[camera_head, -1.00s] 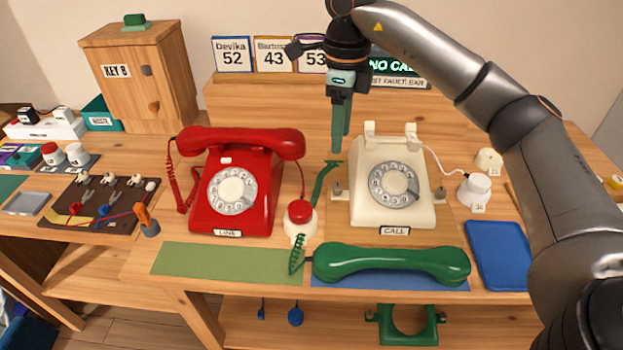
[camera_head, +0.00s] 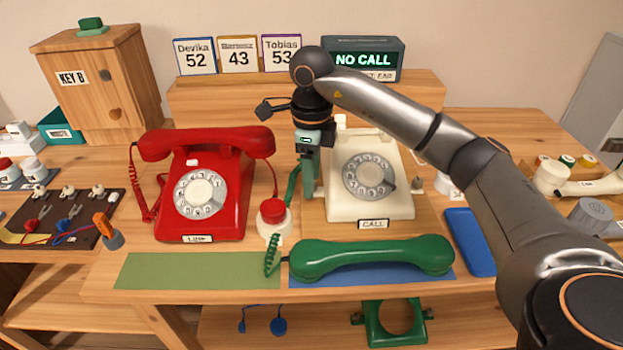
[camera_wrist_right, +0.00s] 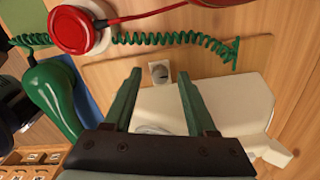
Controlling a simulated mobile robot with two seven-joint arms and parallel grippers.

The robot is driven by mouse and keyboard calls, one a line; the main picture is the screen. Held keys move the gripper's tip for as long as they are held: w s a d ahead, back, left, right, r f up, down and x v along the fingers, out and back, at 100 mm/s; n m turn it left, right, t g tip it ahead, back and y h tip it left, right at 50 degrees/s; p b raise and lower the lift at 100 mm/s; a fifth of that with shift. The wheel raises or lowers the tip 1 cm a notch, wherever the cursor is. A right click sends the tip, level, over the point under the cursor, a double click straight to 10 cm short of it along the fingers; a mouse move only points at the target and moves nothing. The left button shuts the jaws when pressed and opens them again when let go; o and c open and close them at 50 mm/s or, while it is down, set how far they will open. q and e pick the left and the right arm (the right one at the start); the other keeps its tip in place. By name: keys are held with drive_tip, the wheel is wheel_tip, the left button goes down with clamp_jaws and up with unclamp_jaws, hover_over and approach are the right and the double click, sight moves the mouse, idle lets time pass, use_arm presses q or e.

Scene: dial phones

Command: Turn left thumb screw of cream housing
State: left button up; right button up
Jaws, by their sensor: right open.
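The cream housing (camera_head: 372,205) is a dial phone base with a CALL label, standing right of the middle of the table. Its left thumb screw (camera_wrist_right: 160,72) shows in the right wrist view as a small knob on a pale plate beside the housing (camera_wrist_right: 232,100). In the head view my gripper hides this screw. My right gripper (camera_head: 309,192) points down at the housing's left side, fingers open. In the wrist view its fingertips (camera_wrist_right: 158,76) lie on either side of the screw; I cannot tell whether they touch it. A right thumb screw (camera_head: 417,184) shows beside the housing. My left gripper is out of view.
A red phone (camera_head: 205,195) stands to the left, with a red-topped button (camera_head: 272,211) between the phones. A green handset (camera_head: 370,257) lies in front on a blue mat. A green coiled cord (camera_wrist_right: 175,38) runs close to the fingertips. A blue tray (camera_head: 470,242) lies right.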

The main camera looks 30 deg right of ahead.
drive_tip(key=shift+f, duration=0.2)
clamp_jaws()
idle(0.4)
